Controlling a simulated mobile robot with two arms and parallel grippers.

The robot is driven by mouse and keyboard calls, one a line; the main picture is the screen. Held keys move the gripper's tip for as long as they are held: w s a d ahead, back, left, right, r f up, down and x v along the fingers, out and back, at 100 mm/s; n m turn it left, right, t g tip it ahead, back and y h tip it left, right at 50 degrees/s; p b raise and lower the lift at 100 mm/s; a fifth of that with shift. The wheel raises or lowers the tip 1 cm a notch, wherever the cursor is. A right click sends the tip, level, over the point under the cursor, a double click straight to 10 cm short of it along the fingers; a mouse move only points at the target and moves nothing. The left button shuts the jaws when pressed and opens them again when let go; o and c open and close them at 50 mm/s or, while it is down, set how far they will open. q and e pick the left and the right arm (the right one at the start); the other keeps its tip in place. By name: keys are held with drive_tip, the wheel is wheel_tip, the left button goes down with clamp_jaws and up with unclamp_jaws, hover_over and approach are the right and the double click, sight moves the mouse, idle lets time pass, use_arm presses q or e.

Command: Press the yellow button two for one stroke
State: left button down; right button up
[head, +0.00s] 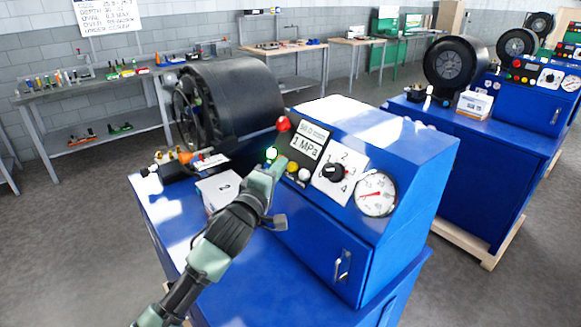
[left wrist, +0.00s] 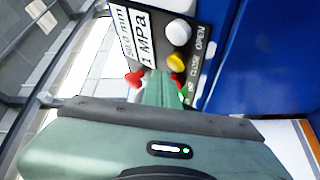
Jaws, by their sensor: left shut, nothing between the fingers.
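The yellow button (head: 292,167) is on the sloped panel of the near blue crimper, between a green-lit button (head: 271,154) and a white button (head: 304,174). The yellow button also shows in the left wrist view (left wrist: 176,62), just beyond the fingertips. My left gripper (head: 274,168) is shut and empty, at the panel just left of the yellow button. In the left wrist view its fingers (left wrist: 162,88) point at the panel between the red knob (left wrist: 134,79) and the green button (left wrist: 182,93). I cannot tell whether the fingertips touch anything. My right gripper is not in view.
The panel also has a display (head: 309,143) reading 1 MPa, a numbered selector (head: 334,172) and a gauge (head: 376,194). A black crimping head (head: 232,95) stands behind. A white box (head: 217,189) sits on the blue bench. A second crimper (head: 476,150) is at right.

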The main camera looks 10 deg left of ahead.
use_arm(q)
drive_tip(key=shift+w+d+f, duration=0.2)
drive_tip(key=shift+w+d, duration=0.05)
drive_tip(key=shift+w+d+f+b, duration=0.2)
drive_tip(key=shift+w+f+b, duration=0.05)
drive_tip(key=shift+w+b, duration=0.1)
idle(1.1)
drive_tip(key=shift+s+r, duration=0.1)
drive_tip(key=shift+s, duration=0.05)
drive_tip(key=shift+s+a+r+p, duration=0.35)
drive_tip(key=shift+s+a+p, duration=0.15)
drive_tip(key=shift+p, duration=0.3)
drive_tip(key=s+a+r+p, duration=0.1)
drive_tip(key=p, duration=0.1)
drive_tip(key=s+a+r+p, duration=0.1)
drive_tip(key=s+p, duration=0.1)
drive_tip(key=shift+s+a+r, duration=0.15)
drive_tip(key=shift+a+r, duration=0.05)
drive_tip(key=shift+r, duration=0.2)
